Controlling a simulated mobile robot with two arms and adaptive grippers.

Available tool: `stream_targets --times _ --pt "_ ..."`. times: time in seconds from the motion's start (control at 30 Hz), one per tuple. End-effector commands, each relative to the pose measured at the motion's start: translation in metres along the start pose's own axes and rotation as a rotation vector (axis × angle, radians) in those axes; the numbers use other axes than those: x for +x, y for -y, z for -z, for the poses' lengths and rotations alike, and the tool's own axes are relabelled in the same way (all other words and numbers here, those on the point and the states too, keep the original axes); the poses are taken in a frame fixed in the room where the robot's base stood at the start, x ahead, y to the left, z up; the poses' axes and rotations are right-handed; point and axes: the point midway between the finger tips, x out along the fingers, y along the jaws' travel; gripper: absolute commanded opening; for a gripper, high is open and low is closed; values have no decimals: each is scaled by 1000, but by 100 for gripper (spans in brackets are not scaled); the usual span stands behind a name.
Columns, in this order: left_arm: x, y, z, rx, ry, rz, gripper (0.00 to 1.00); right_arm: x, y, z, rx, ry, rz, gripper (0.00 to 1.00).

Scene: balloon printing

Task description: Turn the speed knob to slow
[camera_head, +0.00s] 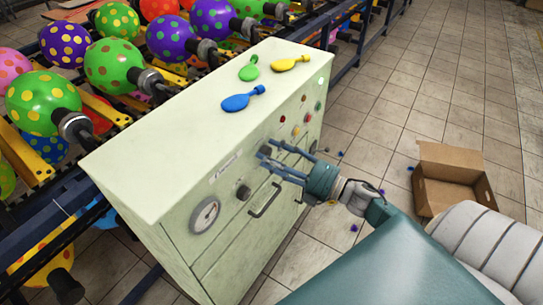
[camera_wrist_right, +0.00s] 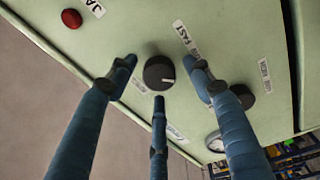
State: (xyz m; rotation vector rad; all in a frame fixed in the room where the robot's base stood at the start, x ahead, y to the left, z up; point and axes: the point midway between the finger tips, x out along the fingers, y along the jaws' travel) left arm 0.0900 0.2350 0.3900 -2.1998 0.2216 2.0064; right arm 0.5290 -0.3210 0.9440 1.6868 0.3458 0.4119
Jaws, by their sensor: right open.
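In the right wrist view the speed knob (camera_wrist_right: 158,72) is a round black dial with a short white pointer mark toward the lower right of its face. A FAST label (camera_wrist_right: 186,38) is above it to the right; a label below it is partly hidden by the fingers. My right gripper (camera_wrist_right: 163,82) is open, with its three blue fingers spread around the knob. I cannot tell whether they touch it. In the head view my right gripper (camera_head: 278,165) is at the front panel of the pale green cabinet (camera_head: 165,180), covering much of the knob. My left gripper is not in view.
A second black knob (camera_head: 243,192), a gauge (camera_head: 205,215) and a handle (camera_head: 265,199) are on the panel. A red button (camera_wrist_right: 72,18) is at the upper left in the wrist view. Flat balloons lie on the cabinet top. An open cardboard box (camera_head: 450,180) stands on the floor.

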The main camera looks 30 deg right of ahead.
Motion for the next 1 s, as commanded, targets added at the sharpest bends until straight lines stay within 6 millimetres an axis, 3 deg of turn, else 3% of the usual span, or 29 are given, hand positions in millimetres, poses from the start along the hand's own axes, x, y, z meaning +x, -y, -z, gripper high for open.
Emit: stream_targets --times 0.17,0.63,0.8,1.0 --pt "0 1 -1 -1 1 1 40 -11 2 -1 3 4 4 51" --pt "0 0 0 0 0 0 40 -102 1 0 0 1 2 51" --pt "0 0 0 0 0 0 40 -117 0 1 0 0 1 51" --pt "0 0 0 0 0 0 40 -120 0 1 -1 -2 -1 51"
